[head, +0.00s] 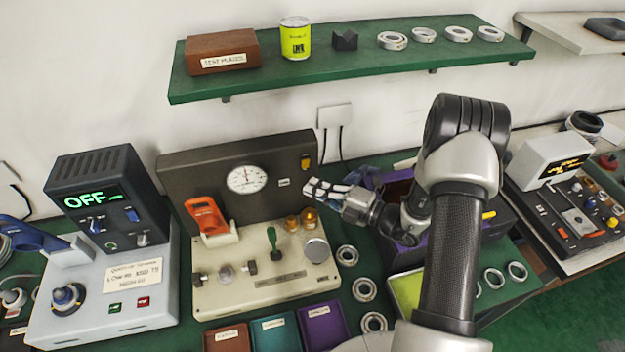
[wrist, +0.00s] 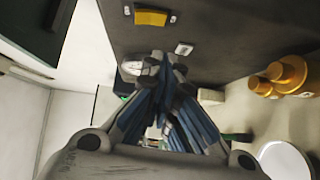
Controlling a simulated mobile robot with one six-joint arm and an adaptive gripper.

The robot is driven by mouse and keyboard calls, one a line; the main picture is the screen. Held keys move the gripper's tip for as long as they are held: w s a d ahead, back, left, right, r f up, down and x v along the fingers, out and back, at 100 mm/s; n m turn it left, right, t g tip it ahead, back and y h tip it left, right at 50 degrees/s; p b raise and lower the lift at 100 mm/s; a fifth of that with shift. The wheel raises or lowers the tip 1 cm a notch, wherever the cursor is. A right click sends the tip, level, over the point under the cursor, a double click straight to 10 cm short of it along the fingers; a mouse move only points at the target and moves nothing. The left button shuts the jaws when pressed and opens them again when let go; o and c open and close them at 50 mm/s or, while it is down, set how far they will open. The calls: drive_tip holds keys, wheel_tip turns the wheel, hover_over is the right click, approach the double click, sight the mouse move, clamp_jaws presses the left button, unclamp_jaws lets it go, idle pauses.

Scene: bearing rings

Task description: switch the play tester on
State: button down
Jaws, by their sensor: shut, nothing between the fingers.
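The play tester, by its look, is the middle bench unit with a cream base (head: 260,292) and a dark upright panel (head: 200,165) bearing a round dial gauge (head: 246,179). An amber switch (head: 305,161) sits at the panel's upper right; it also shows in the wrist view (wrist: 151,17). A small pale plate (head: 283,182) sits below and left of it, also in the wrist view (wrist: 184,49). My gripper (head: 308,188) is shut and empty, in front of the panel's right part, below the amber switch. In the wrist view its fingertips (wrist: 162,60) partly hide the gauge.
Brass weights (head: 292,223), a green-knobbed lever (head: 272,238) and a silver disc (head: 316,250) stand on the base below my gripper. A unit reading OFF (head: 92,198) stands left. A green shelf (head: 350,72) overhangs behind. Bearing rings (head: 364,289) lie right of the base.

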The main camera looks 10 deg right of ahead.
drive_tip(key=v, duration=0.9)
drive_tip(key=shift+s+d+f+p, duration=0.25)
drive_tip(key=shift+d+f+p, duration=0.05)
drive_tip(key=shift+f, duration=0.3)
